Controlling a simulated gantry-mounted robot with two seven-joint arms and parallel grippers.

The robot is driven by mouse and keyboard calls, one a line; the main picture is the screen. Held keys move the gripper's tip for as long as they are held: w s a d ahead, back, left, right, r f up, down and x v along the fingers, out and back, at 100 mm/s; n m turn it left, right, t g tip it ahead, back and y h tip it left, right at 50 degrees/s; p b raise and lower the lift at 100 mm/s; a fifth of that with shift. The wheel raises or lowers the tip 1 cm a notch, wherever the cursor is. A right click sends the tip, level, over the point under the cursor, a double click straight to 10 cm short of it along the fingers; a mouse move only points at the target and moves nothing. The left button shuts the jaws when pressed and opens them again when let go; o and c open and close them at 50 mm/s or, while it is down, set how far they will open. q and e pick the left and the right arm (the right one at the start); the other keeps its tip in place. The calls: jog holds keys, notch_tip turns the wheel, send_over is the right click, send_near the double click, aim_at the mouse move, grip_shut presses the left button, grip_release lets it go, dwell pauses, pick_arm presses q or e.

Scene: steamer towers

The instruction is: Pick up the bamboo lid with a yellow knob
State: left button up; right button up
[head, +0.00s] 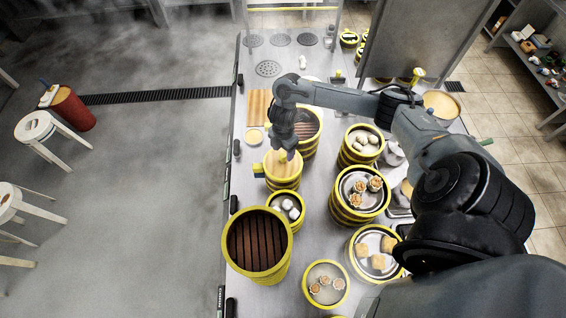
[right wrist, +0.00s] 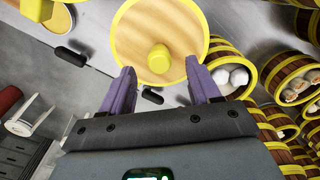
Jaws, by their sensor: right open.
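The bamboo lid (head: 287,171) is a pale wooden disc with a yellow rim, lying on a yellow-banded steamer in the middle of the counter in the head view. In the right wrist view the lid (right wrist: 142,30) shows from above, with its yellow knob (right wrist: 159,59) at the centre. My right gripper (head: 288,152) hangs over the lid and hides part of it in the head view. In the right wrist view its purple fingers (right wrist: 161,72) are open and empty, one to each side of the knob. Whether they are at knob height is unclear. My left gripper is not in view.
An empty slatted steamer (head: 257,243) and a small steamer of white buns (head: 287,207) stand in front of the lid. Another slatted steamer (head: 311,132) stands close behind. Several filled steamers, including one with dumplings (head: 360,190), crowd the right side.

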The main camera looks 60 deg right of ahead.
aim_at(283, 155)
jog(key=shift+f+p, duration=0.4)
jog(key=shift+f, duration=1.55)
grip_shut()
